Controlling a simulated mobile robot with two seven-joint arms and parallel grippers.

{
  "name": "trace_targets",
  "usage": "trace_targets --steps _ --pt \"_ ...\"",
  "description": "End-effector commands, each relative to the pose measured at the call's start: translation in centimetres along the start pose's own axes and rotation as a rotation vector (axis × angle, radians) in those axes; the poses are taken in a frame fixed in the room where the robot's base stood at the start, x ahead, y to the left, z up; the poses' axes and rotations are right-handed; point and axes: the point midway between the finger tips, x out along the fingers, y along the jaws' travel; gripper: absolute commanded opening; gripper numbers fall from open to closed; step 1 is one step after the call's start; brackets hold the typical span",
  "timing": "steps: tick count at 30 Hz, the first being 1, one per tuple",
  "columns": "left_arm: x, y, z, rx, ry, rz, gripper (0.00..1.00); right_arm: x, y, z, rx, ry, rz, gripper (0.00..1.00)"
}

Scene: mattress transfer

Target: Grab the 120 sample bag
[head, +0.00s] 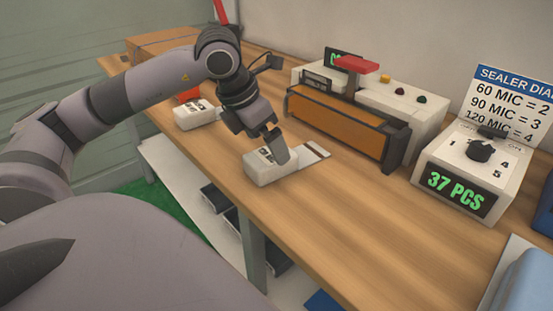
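A white block-like item (262,172) with a dark-marked label lies near the table's front edge, and a flat light piece with a dark strip (314,153) lies against its right side. A similar white item (195,114) lies further back to the left. Their labels are too small to read, so I cannot tell which is the 120 sample bag. My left gripper (279,152) points down at the nearer item, its tip overlapping the item's top. The fingers are seen edge-on, so their gap and any grip are hidden. My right gripper is out of view.
A sealer (340,120) with an orange front and red handle stands behind the items. A dial box (470,175) reading "37 PCS" stands to its right, below a sealer dial sign (515,100). A cardboard box (160,45) is at back left. The wooden table (350,215) is clear in front.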

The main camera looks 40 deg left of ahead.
Motion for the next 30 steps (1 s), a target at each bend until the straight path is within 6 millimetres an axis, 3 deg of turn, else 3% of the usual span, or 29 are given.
trace_targets --steps 6,11,30 --pt "3.4 0.3 -0.8 0.000 0.003 -0.002 1.00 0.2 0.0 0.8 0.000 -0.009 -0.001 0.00" --pt "4.9 0.3 -0.6 0.000 0.000 -0.003 1.00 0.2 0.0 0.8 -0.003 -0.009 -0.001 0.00" --pt "5.4 0.3 -0.7 0.001 -0.001 -0.002 1.00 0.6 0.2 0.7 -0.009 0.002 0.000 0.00"
